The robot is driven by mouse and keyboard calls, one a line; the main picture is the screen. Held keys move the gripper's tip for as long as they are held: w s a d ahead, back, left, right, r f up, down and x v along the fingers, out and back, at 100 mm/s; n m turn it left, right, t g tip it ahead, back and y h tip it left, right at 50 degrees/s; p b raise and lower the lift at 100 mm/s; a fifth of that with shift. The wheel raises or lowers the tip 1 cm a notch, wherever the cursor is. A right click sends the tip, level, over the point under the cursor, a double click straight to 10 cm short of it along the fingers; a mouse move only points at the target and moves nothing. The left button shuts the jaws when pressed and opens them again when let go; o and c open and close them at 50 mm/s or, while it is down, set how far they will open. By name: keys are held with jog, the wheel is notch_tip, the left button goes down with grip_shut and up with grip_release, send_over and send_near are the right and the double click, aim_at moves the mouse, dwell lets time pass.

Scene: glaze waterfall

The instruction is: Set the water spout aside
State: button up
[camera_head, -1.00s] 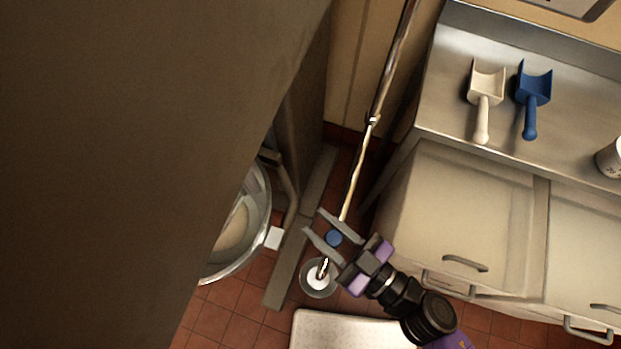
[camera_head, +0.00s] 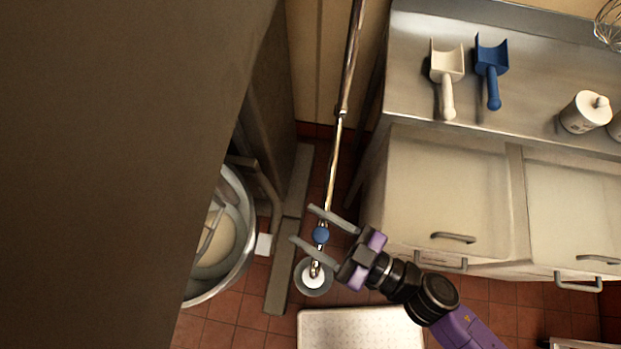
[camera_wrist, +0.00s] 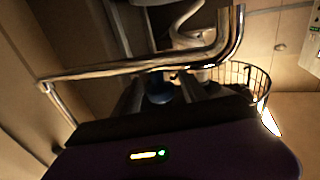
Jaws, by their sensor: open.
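The water spout (camera_head: 333,165) is a long thin metal pipe that comes down from the top of the head view and ends in a bend above a round pale disc. A blue knob (camera_head: 321,234) is on it near its lower end. In the wrist view the pipe (camera_wrist: 130,68) crosses the picture and bends upward at the right; the blue knob (camera_wrist: 159,90) is partly hidden below it. My gripper (camera_head: 304,223) is open, with one finger on each side of the knob in the head view. I cannot tell whether the fingers touch it.
A metal mixing bowl (camera_head: 246,245) stands left of the spout. A wire guard (camera_wrist: 250,76) is near the pipe bend. A steel counter (camera_head: 425,105) with a white scoop (camera_head: 447,75) and a blue scoop (camera_head: 492,70) is at right. A pale mat (camera_head: 360,330) lies below my arm.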

jog(key=b+v, duration=0.1)
jog(key=v, duration=0.6)
jog(key=shift+d, duration=0.15)
dwell(0.3)
